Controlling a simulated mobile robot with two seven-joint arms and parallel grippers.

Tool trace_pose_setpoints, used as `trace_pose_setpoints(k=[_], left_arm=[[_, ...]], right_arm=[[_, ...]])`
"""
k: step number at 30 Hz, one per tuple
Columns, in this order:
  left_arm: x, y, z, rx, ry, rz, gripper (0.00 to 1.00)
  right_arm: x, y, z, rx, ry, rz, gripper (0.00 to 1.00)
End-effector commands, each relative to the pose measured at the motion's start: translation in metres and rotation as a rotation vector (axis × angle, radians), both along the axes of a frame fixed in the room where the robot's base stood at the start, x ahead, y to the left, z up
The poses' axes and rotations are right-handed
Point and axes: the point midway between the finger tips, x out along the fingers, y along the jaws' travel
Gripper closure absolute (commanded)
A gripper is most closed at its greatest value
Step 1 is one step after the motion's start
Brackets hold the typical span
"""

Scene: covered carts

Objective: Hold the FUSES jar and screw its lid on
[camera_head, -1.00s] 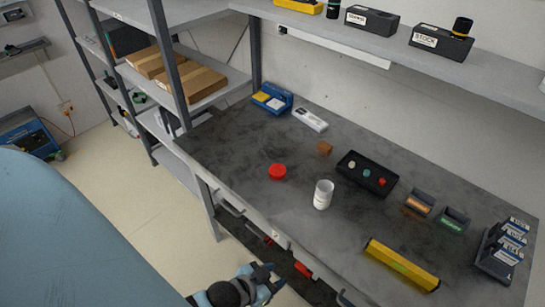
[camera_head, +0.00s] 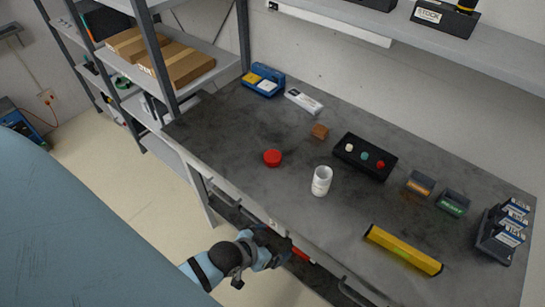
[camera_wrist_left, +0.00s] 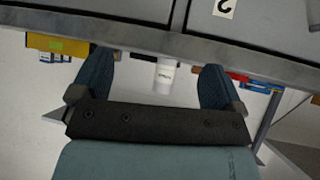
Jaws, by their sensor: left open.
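The white open-topped jar (camera_head: 321,182) stands upright on the dark workbench (camera_head: 235,125). Its label is too small to read in the head view; in the wrist view the jar (camera_wrist_left: 164,78) appears upside down with small unreadable print. A round red lid (camera_head: 272,158) lies on the bench left of the jar, apart from it. My left gripper (camera_head: 275,247) is in front of the bench's front edge, apart from jar and lid. In the wrist view its two blue-grey fingers (camera_wrist_left: 150,80) are spread with nothing held between them. My right gripper does not show.
A yellow bar (camera_head: 402,250) lies right of the jar near the front edge. Behind are a black tray with coloured knobs (camera_head: 364,158), a brown block (camera_head: 320,131) and small bins (camera_head: 452,203). Drawer handles (camera_head: 357,294) line the front. Bench around the jar is clear.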

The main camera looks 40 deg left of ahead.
Motion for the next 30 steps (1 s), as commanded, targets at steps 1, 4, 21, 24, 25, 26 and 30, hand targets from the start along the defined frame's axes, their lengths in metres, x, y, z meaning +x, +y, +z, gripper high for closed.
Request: trace_pose_setpoints(k=[1,4,21,24,25,26,30], left_arm=[[0.013,0.0,0.002,0.0,0.037,-0.008,0.07],[0.027,0.0,0.011,-0.003,0.148,-0.022,0.07],[0.145,0.021,0.034,0.022,0.542,-0.054,0.07],[0.177,0.049,0.048,0.058,0.628,0.002,0.07],[0.186,0.058,0.054,0.068,0.654,0.024,0.07],[0.195,0.068,0.06,0.076,0.678,0.047,0.07],[0.228,0.114,0.092,0.11,0.774,0.169,0.07]], right_arm=[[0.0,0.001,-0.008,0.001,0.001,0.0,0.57],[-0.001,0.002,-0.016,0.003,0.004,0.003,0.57],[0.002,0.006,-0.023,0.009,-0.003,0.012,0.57],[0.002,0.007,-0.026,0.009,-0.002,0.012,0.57],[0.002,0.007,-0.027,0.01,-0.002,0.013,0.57],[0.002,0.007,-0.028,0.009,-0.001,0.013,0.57],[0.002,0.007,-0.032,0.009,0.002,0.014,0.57]])
